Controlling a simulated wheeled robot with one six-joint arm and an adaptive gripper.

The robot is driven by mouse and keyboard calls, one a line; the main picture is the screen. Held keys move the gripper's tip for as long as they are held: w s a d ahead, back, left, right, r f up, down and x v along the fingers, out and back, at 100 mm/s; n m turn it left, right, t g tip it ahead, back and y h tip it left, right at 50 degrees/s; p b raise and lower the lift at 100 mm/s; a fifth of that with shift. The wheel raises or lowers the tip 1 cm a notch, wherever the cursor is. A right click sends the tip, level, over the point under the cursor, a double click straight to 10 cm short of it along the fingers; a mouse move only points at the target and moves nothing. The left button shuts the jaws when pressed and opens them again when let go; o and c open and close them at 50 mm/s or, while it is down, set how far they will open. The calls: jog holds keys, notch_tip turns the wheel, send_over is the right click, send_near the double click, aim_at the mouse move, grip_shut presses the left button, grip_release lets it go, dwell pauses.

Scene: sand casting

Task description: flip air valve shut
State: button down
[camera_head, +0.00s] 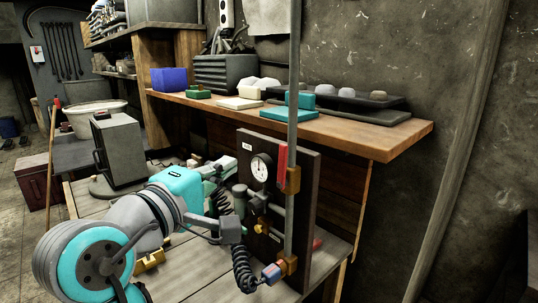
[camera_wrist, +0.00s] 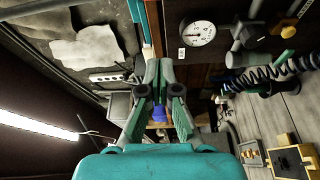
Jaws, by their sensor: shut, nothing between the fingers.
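A dark upright panel (camera_head: 305,190) stands at the bench's right end, with a round white gauge (camera_head: 262,167) on its face. A grey vertical pipe (camera_head: 293,90) runs in front of it. A brass valve body (camera_head: 292,180) sits on the pipe, with a red lever (camera_head: 282,165) standing upright, roughly along the pipe. My gripper (camera_head: 220,166) is left of the panel, apart from the lever, its fingers partly hidden. In the wrist view my gripper (camera_wrist: 159,70) is shut and empty. The gauge (camera_wrist: 195,33) shows above right of its fingertips; I cannot make out the lever there.
A black coiled hose (camera_head: 242,265) hangs by a lower brass fitting (camera_head: 288,265). A wooden shelf (camera_head: 400,137) with blocks and trays is behind the panel. A grey box (camera_head: 122,150) stands left on the bench. The space just left of the panel holds small fittings.

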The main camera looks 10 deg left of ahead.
aim_at(283, 167)
jog(key=x, duration=1)
jog(key=shift+s+d+f, duration=0.1)
jog(key=shift+s+d, duration=0.5)
jog(key=shift+d, duration=0.2)
jog(key=shift+s+d+f, duration=0.1)
jog(key=shift+s+d, duration=0.5)
jog(key=shift+d, duration=0.15)
jog(key=shift+d+r, duration=0.1)
